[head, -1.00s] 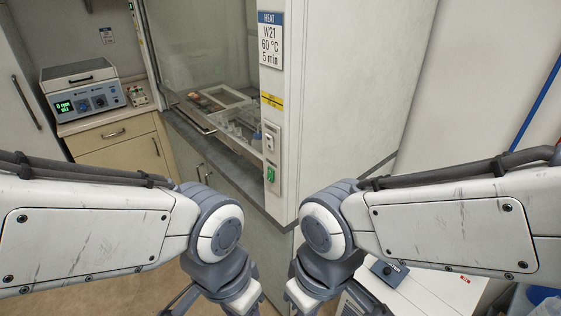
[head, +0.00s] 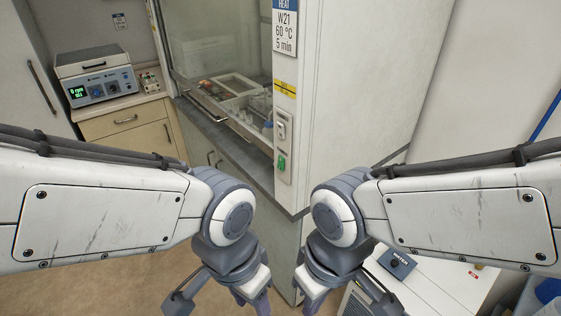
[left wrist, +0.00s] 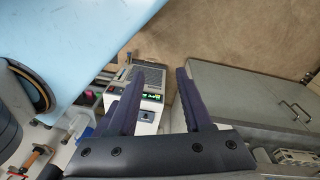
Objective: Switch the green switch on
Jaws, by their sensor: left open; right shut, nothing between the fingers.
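The green switch (head: 282,161) sits low on a light panel on the front post of the fume hood (head: 285,110), below a grey-white switch (head: 282,128). Whether its rocker is tipped on or off is too small to tell. My right gripper (head: 311,303) is at the bottom of the head view, below and right of the switch and apart from it. It is shut and empty. My left gripper (head: 260,303) is below and slightly left of the switch, also apart from it. Its spread, empty fingers (left wrist: 163,98) show in the left wrist view.
A centrifuge-like device (head: 100,80) with a green display stands on a wooden cabinet (head: 130,125) at the left. The hood's grey counter edge (head: 235,150) runs below the glass. A white box with a dark knob panel (head: 397,262) stands low at the right. The floor is clear at lower left.

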